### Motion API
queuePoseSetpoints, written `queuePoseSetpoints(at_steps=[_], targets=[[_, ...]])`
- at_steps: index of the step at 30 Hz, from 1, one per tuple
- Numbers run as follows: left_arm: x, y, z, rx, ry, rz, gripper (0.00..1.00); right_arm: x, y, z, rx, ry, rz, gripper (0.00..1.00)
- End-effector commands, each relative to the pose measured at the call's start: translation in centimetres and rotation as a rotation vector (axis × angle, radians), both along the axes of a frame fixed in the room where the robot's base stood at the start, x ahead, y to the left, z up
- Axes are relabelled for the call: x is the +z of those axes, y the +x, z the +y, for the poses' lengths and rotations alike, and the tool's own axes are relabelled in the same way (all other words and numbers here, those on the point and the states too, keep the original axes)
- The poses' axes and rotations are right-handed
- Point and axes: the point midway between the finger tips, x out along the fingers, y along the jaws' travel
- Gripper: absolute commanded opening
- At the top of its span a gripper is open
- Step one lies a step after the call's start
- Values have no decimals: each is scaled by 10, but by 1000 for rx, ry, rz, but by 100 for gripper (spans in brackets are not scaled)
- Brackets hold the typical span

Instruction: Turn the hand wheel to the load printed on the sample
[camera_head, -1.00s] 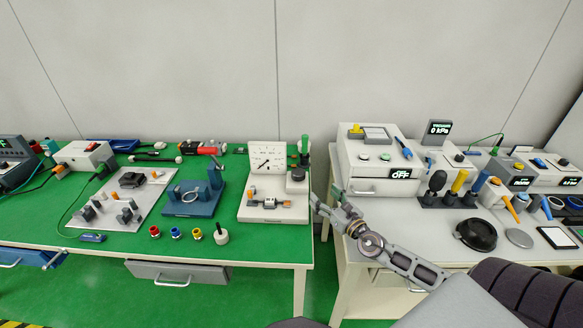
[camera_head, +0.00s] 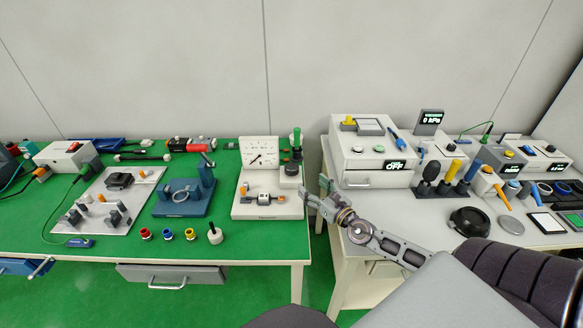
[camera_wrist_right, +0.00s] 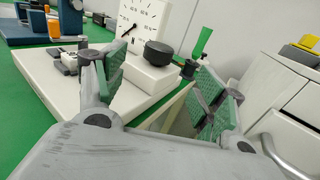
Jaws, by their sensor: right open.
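The test stand (camera_head: 283,212) is a white base with an upright dial plate (camera_head: 259,148) and a thin black needle. A dark round hand wheel (camera_head: 292,169) sits on a white block at its right; it also shows in the right wrist view (camera_wrist_right: 159,53). A small sample (camera_head: 264,199) lies across the base between fixtures; its print is too small to read. My right gripper (camera_head: 318,193) is open and empty, just right of the stand. In the right wrist view its green-padded fingers (camera_wrist_right: 160,90) are spread, with the wheel beyond them, untouched. My left gripper is not in view.
A green-handled upright piece (camera_head: 297,139) stands close behind the wheel. A blue fixture (camera_head: 183,199) and several small coloured pieces are to the left. The white cabinet (camera_head: 365,158) stands across a narrow gap on the right table.

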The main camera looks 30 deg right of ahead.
Motion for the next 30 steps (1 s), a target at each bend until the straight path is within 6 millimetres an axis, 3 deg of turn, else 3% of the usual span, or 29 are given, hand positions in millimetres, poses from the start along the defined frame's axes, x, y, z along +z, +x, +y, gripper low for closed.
queuePoseSetpoints(at_steps=[18,30], targets=[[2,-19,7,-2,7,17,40,1,34,1,-1,0,0,71],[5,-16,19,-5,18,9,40,1,58,2,-1,0,-1,71]])
